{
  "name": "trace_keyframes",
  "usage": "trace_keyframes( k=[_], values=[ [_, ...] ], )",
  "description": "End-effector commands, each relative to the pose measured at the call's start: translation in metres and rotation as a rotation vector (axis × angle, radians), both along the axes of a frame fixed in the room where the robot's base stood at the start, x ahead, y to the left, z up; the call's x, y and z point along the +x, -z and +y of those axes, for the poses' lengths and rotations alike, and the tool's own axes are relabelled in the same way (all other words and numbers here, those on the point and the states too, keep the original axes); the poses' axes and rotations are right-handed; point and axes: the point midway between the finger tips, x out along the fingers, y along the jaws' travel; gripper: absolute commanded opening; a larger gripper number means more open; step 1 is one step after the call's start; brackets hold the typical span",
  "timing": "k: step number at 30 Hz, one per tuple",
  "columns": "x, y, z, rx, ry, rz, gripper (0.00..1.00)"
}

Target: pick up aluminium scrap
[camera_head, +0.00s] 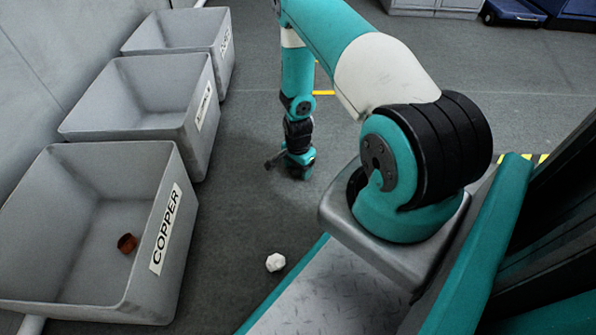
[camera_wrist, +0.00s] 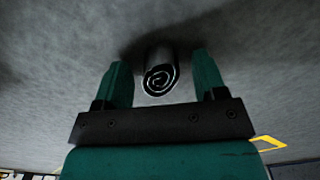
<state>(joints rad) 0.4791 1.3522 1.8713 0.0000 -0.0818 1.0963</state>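A grey metal scrap rolled into a spiral (camera_wrist: 160,76) lies on the floor in the wrist view. My gripper (camera_wrist: 160,62) is open, with one teal finger on each side of the roll. A narrow gap shows between the roll and each finger, so it is not clasped. In the head view my gripper (camera_head: 299,168) is low over the floor, beyond my base. The roll cannot be made out clearly there; the wrist hides most of that spot.
Three grey bins line the left wall: the near COPPER bin (camera_head: 35,238) holding a copper piece (camera_head: 127,243), a middle bin (camera_head: 100,128) and a far bin (camera_head: 150,45). A crumpled white ball (camera_head: 275,262) lies on the floor near my base. Floor around my gripper is clear.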

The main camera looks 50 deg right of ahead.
Motion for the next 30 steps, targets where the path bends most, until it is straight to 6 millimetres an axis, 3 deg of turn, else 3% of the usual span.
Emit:
trace_keyframes(
  k=[1,6,7,22,26,30],
  values=[
    [0.000,0.000,0.000,0.000,0.000,0.000,0.56],
    [0.000,0.000,0.000,0.000,0.000,0.000,0.17],
    [0.000,0.000,0.000,0.000,0.000,0.000,0.13],
    [0.000,-0.009,0.000,0.000,-0.001,0.000,0.12],
    [0.001,-0.028,0.000,-0.001,-0.001,-0.002,0.12],
    [0.001,-0.062,0.000,-0.001,0.000,-0.002,0.12]
  ],
)
